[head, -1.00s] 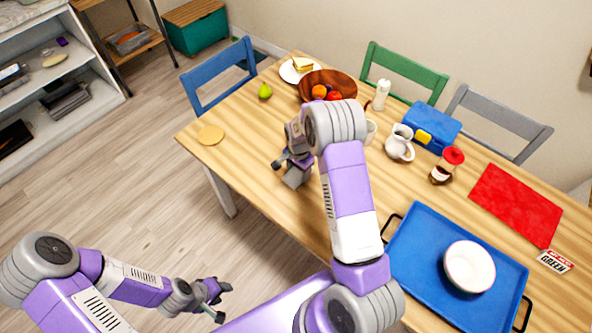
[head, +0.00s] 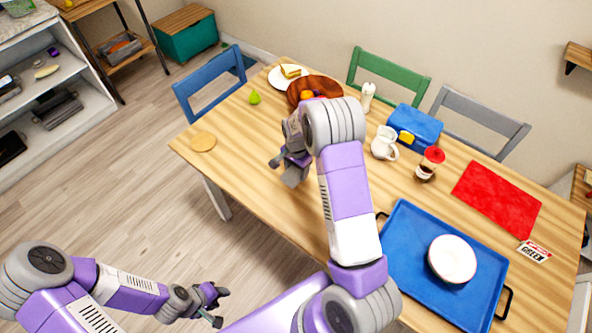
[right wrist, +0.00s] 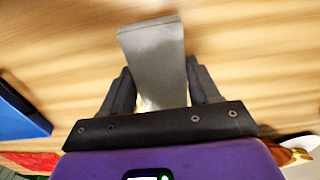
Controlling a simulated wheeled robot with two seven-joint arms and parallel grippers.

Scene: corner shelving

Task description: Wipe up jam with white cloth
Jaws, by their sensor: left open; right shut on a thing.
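My right gripper (head: 288,168) is low over the near left part of the table, below and left of the wooden bowl. No jam smear shows; my arm covers part of the tabletop. A red-lidded jar (head: 425,172) stands right of the white pitcher. My left gripper (head: 215,303) is open and empty, off the table over the floor.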

